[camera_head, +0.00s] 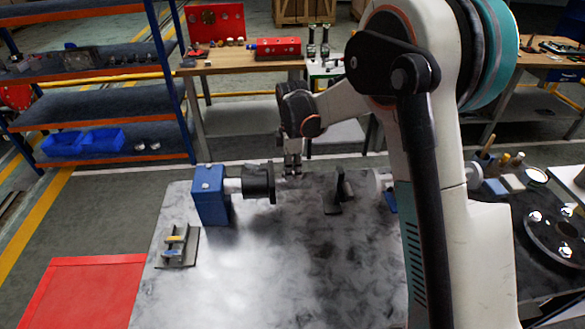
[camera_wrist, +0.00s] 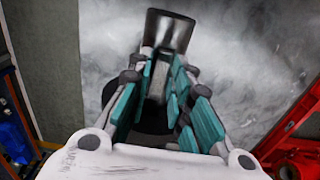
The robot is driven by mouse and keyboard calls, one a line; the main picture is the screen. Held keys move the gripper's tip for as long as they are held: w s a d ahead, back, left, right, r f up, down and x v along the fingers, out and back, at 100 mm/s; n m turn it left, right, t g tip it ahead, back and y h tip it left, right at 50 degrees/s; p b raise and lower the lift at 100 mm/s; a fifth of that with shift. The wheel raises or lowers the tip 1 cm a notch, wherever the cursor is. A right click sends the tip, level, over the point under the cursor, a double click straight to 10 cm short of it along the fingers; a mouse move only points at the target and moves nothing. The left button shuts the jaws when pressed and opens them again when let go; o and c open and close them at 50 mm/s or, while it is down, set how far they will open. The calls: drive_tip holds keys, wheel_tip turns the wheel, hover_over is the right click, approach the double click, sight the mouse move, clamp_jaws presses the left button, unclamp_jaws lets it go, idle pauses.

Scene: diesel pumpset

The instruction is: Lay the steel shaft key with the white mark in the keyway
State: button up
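My gripper (camera_head: 292,172) hangs over the marbled table, just right of a black round hub (camera_head: 258,182) on the blue machine (camera_head: 210,195). Its teal-padded fingers (camera_wrist: 163,62) show in the wrist view with a narrow gap between them. A grey surface shows in that gap; whether it is a held key or something below, I cannot tell. A dark cylinder with a grey face (camera_wrist: 170,30) lies just beyond the fingertips. A small rack (camera_head: 178,258) at the table's left holds small pieces with yellow and blue colour. The white-marked key and the keyway cannot be made out.
A dark upright bracket (camera_head: 338,198) stands right of my gripper. A red panel (camera_head: 95,290) lies left of the table (camera_head: 270,280), whose front is clear. A black round flange (camera_head: 555,225) lies at the right. A workbench (camera_head: 250,62) stands behind.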

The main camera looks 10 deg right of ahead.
drive_tip(key=shift+o, duration=0.6)
drive_tip(key=shift+r, duration=0.15)
wheel_tip(320, 180, up, 12)
idle(0.3)
